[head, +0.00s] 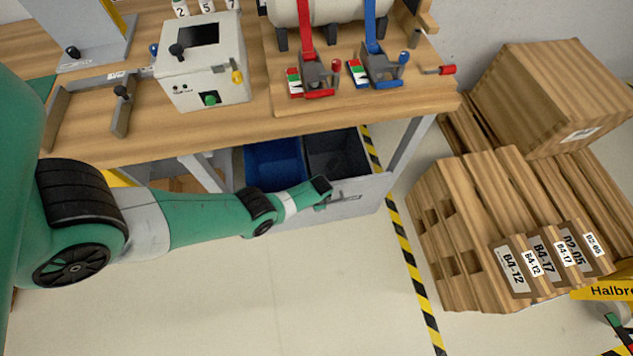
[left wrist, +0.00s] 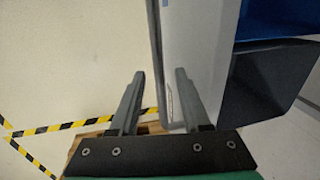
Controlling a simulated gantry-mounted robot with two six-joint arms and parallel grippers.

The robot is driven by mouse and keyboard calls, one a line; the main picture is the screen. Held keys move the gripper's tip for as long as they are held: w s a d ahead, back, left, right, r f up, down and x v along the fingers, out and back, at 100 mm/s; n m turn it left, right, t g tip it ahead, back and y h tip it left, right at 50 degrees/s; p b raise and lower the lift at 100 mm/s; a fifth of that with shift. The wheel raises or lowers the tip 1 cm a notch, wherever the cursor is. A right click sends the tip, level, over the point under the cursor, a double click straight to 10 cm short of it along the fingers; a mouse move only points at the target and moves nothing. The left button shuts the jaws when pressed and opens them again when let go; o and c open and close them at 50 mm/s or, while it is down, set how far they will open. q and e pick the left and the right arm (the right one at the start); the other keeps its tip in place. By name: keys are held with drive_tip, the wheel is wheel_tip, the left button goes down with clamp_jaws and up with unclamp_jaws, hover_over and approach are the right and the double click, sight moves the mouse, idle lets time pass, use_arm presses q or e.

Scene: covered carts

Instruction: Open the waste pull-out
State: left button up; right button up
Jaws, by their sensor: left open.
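The waste pull-out is under the workbench, with its light grey front panel (head: 355,209) standing out from the bench. A blue bin (head: 272,165) and a dark grey bin (head: 335,152) show open-topped behind the panel. A slim handle (head: 350,197) is on the panel's front. My left gripper (head: 324,204) is at the panel, just left of the handle in the head view. Contact cannot be told. My right gripper is out of view.
The workbench (head: 375,116) holds a control box (head: 202,72) and red and blue lever clamps. Wooden crates (head: 460,235) stand at the right, beyond black-yellow floor tape (head: 410,262). The floor (head: 330,290) before the pull-out is clear.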

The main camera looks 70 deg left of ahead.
use_arm(q)
clamp_jaws()
idle(1.3)
